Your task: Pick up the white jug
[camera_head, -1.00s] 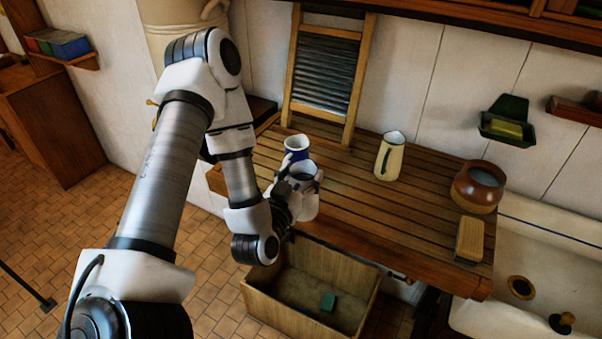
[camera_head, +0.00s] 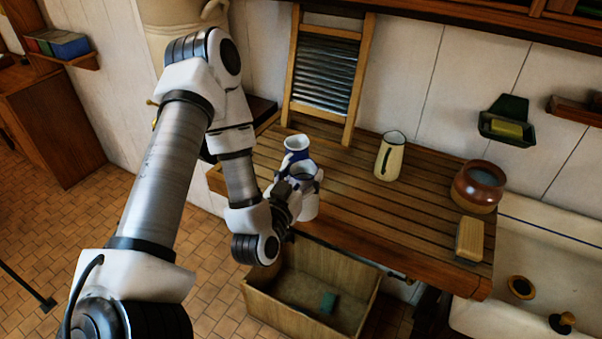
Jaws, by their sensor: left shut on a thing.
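The white jug (camera_head: 309,207), a pale vessel with a dark rim, is at the near left edge of the slatted wooden counter (camera_head: 350,205). My left gripper (camera_head: 297,186) is shut on it, its fingers around the upper body. The fingers hide part of the jug, and I cannot tell whether its base touches the counter. A blue and white jug (camera_head: 296,145) stands just behind it. My right gripper is not in view.
A cream jug (camera_head: 389,158), a brown pot (camera_head: 477,187) and a brush (camera_head: 469,240) stand on the counter to the right. A washboard (camera_head: 325,75) leans at the back. A wooden box (camera_head: 270,301) is below the front edge.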

